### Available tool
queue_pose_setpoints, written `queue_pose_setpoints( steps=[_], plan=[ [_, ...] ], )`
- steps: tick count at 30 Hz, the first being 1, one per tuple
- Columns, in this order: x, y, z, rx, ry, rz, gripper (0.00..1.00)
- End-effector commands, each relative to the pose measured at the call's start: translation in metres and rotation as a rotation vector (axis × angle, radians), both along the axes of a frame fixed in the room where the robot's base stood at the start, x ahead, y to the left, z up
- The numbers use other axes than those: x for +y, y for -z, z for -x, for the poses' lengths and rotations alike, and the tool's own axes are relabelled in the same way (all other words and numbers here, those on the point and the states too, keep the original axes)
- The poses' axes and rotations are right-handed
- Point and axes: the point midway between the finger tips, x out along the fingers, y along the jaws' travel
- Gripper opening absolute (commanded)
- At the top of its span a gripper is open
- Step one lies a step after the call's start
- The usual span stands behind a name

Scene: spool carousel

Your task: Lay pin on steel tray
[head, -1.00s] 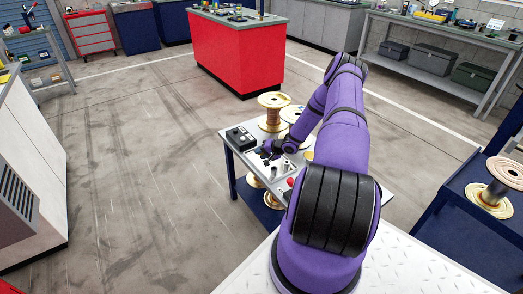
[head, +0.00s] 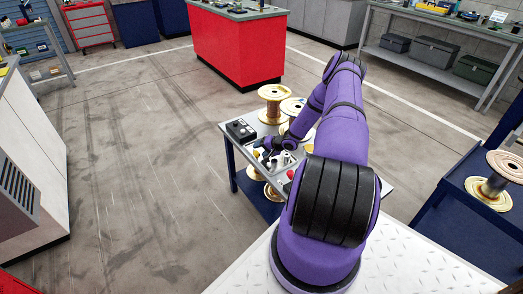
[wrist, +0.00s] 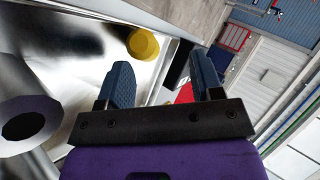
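In the wrist view a yellow round-ended piece (wrist: 143,44) lies at the edge of a shiny steel surface (wrist: 85,45), which looks like the steel tray. It may be the pin, but its full shape does not show. In the head view a small yellow piece (head: 257,153) shows on the cart, left of my gripper (head: 271,149). My gripper (wrist: 163,67) also shows in the wrist view, its two blue fingers apart with nothing held between them. The yellow piece is beyond the left fingertip, apart from the fingers.
A hollow metal cylinder (wrist: 28,122) is close at the left of the wrist view. The cart (head: 237,153) carries a black control box (head: 240,130), spools (head: 276,103) and a red knob (head: 290,174). Another spool (head: 495,180) stands on the blue cart at right.

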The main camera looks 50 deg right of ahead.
Motion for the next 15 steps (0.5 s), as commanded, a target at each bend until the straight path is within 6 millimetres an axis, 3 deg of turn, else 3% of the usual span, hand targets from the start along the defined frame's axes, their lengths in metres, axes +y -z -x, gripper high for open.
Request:
queue_pose_setpoints(
  steps=[8,15],
  plan=[
    [-0.003,-0.005,0.007,0.0,0.001,0.0,0.6],
    [-0.014,-0.03,0.038,0.0,0.002,0.001,0.6]
  ],
)
